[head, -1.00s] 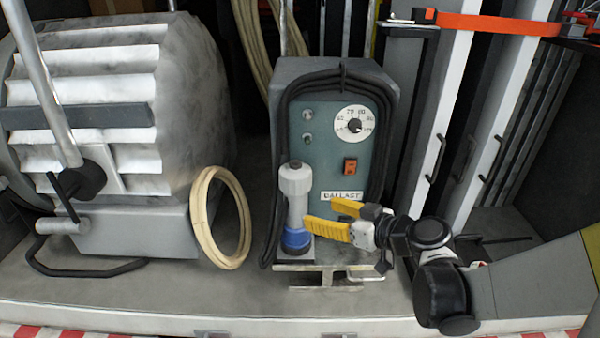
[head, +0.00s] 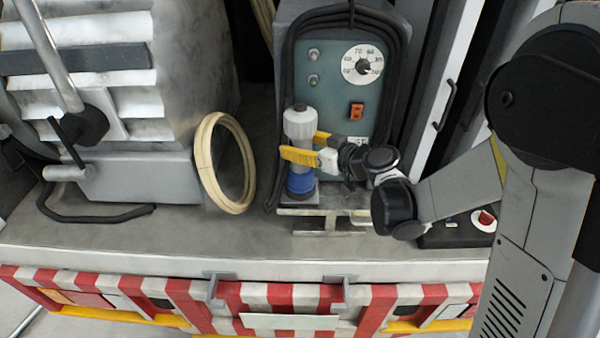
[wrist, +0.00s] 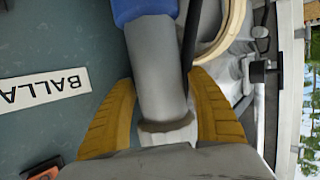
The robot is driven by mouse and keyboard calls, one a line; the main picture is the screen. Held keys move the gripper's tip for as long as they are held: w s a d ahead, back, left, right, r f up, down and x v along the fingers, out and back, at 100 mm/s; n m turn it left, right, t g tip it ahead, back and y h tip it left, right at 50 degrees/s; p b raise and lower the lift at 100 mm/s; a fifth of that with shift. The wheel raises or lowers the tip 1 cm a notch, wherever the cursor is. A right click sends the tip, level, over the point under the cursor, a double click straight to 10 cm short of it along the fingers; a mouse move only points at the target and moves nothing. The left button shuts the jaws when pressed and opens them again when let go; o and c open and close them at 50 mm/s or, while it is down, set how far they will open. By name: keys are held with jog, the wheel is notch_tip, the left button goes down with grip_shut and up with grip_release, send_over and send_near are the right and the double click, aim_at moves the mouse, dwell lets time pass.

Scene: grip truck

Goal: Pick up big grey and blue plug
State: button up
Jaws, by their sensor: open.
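The big grey and blue plug (head: 299,128) stands upright in front of the ballast box, with its grey body on top and its blue collar at the bottom. My gripper (head: 299,148) reaches it from the right, with its yellow fingers on either side of the grey body. In the wrist view the plug (wrist: 158,75) lies between the two open fingers (wrist: 165,115), with visible gaps beside it. The fingers do not look closed on it.
The teal ballast box (head: 330,75) with a dial, an orange switch and a looped black cable stands right behind the plug. A cream cable coil (head: 207,165) and a large grey lamp (head: 125,180) are to the left. The truck bed's front edge (head: 130,258) is below.

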aim_at(301, 132)
jog(key=shift+s+d+r, duration=0.1)
jog(key=shift+c, duration=1.2)
jog(key=c, duration=0.9)
jog(key=shift+r, duration=0.15)
jog(key=shift+c, duration=0.2)
jog(key=shift+r+p, duration=0.55)
jog(key=shift+r, duration=1.1)
jog(key=f+v, duration=0.2)
jog(key=v, duration=0.6)
jog(key=s+f+p+v, duration=0.1)
jog(key=f+v, duration=0.1)
jog(key=v, duration=0.7)
jog(key=shift+d, duration=0.6)
jog(key=shift+s, duration=0.1)
